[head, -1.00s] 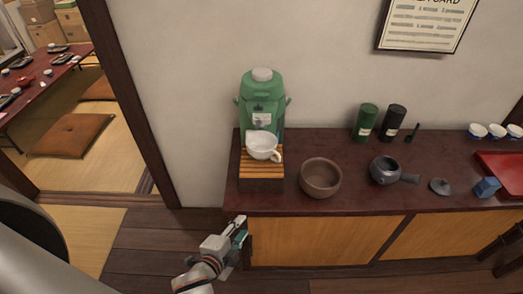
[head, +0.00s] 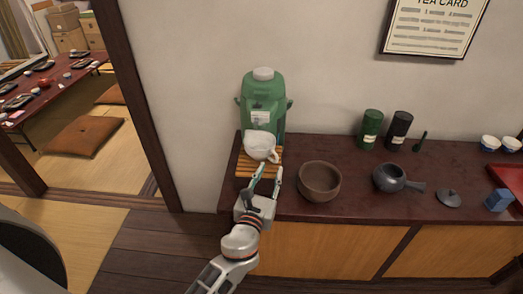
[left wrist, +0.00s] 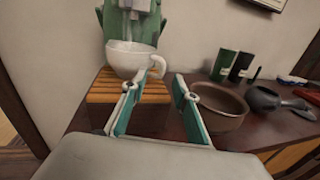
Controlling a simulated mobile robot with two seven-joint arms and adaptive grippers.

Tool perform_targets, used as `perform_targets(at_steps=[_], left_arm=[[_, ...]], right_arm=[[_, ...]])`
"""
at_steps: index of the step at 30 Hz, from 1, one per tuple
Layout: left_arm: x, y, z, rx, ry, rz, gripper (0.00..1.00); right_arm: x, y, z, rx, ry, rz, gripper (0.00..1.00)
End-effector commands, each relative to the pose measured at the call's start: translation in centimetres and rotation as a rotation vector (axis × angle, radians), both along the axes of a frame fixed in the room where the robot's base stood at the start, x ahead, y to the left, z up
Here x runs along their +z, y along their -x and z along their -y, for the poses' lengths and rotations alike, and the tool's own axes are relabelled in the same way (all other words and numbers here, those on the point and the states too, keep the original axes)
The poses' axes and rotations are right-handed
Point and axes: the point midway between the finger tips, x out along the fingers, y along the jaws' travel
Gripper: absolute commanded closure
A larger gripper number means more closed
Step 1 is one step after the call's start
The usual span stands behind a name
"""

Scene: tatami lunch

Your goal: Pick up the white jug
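The white jug (head: 259,146) stands on a slatted wooden stand (head: 246,169) under the spout of the green dispenser (head: 263,100). Its handle points right. My left gripper (head: 268,177) is open and empty, just in front of the jug and stand. In the left wrist view the jug (left wrist: 126,58) is beyond the left finger, with its handle near the gap between the fingers (left wrist: 158,98). No touch between gripper and jug can be made out. My right gripper is not in view.
A brown bowl (head: 320,181) sits close to the right of my left gripper. A dark side-handled teapot (head: 389,178), a small lid (head: 449,198), a blue block (head: 499,200) and two canisters (head: 371,129) stand farther right on the dark red counter (head: 420,208).

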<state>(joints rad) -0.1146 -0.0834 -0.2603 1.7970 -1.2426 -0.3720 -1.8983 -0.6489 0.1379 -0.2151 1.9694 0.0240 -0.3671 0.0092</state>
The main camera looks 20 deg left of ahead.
Motion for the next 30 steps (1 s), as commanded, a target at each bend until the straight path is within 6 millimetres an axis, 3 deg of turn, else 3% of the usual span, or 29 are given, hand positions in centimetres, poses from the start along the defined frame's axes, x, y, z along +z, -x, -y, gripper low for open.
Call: perform_targets(at_steps=[9, 18, 22, 30], left_arm=[[0.0, -4.2, 0.0, 0.0, 0.003, 0.0, 0.71], [0.0, -4.7, 0.0, -0.001, 0.003, -0.001, 0.71], [-0.1, -4.7, 0.0, 0.0, 0.003, -0.001, 1.0], [0.1, -4.7, 0.0, 0.0, 0.003, 0.002, 1.0]], right_arm=[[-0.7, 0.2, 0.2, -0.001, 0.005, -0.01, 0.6], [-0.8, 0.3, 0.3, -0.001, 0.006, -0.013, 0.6], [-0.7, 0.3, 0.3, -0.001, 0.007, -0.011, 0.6], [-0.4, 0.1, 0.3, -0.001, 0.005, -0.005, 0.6]])
